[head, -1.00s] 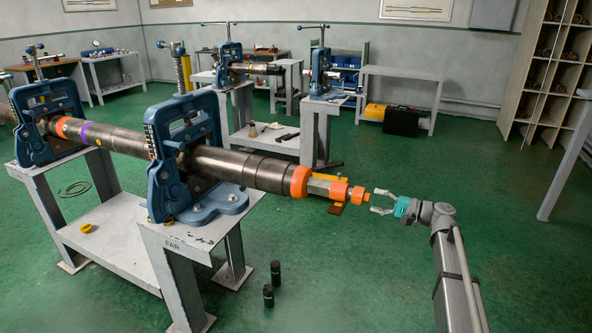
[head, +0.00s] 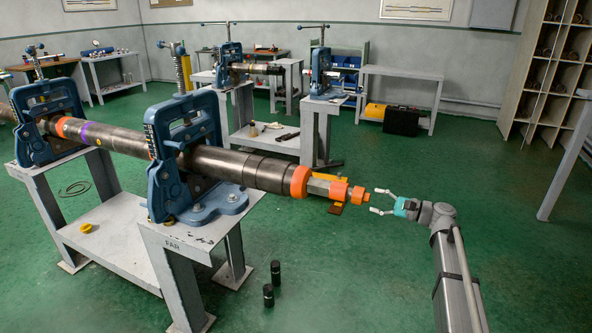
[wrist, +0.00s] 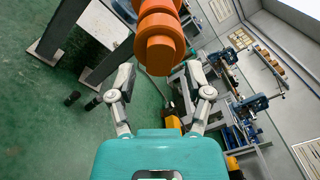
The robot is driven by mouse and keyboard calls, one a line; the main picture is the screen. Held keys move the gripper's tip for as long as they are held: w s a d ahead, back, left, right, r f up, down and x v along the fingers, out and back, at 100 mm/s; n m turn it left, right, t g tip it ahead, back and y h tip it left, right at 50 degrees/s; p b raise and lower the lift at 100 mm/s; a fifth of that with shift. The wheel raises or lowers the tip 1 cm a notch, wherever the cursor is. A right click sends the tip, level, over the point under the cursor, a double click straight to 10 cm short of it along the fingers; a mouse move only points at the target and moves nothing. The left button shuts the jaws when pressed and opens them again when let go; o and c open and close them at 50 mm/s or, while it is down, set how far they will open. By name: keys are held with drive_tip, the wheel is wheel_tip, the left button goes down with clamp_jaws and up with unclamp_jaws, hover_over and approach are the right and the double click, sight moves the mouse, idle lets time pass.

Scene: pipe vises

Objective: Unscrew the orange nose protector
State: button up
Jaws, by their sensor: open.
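The orange nose protector (head: 339,190) sits at the right end of the long steel pipe assembly, past a grey section and an orange collar (head: 300,182). It has a stepped shape with a smaller orange tip on its right. My gripper (head: 372,200) is open and empty, just right of the tip and apart from it, with its fingers pointing left toward it. In the wrist view the stepped orange protector (wrist: 160,42) fills the top middle, ahead of and between the spread fingertips (wrist: 158,84).
The pipe (head: 225,167) is held in two blue vises, the nearer one (head: 187,150) on a grey stand (head: 190,238). Two black cylinders (head: 272,285) stand on the green floor. More benches and vises (head: 322,75) are behind.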

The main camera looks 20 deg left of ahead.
drive_tip(key=shift+a, duration=0.15)
drive_tip(key=shift+a, duration=0.95)
drive_tip(key=shift+w, duration=0.1)
clamp_jaws()
drive_tip(key=shift+n+g, duration=0.5)
drive_tip(key=shift+n, duration=7)
